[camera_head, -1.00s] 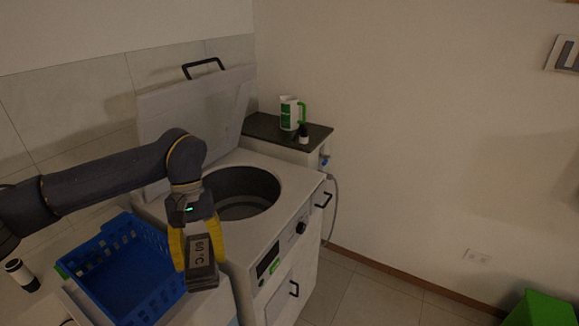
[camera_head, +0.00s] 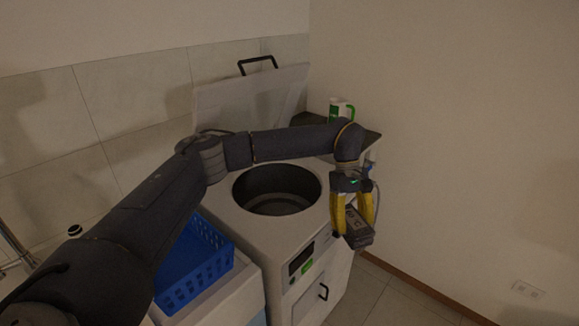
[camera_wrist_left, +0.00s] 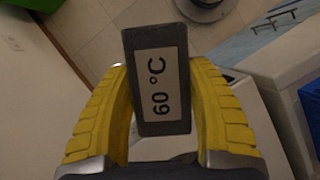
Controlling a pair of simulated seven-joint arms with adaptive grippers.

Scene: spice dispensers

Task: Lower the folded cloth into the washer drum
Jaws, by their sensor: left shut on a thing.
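The folded cloth (camera_head: 358,238) is a dark grey, block-like piece with a white "60 °C" label, clear in the left wrist view (camera_wrist_left: 157,80). My left gripper (camera_head: 354,216) has yellow fingers and is shut on it, one finger on each side. It holds the cloth tilted, to the right of the washer drum (camera_head: 277,190) and near the washer's front right edge in the head view. The drum is a round, dark opening in the white washer top (camera_head: 232,213), and no cloth shows inside the part I see. My right gripper is not in view.
The washer lid (camera_head: 250,97) stands raised behind the drum. A blue basket (camera_head: 205,262) is at the left, partly behind my arm. A white and green jug (camera_head: 337,110) stands on the dark-topped cabinet behind. Open floor (camera_head: 385,295) lies to the right.

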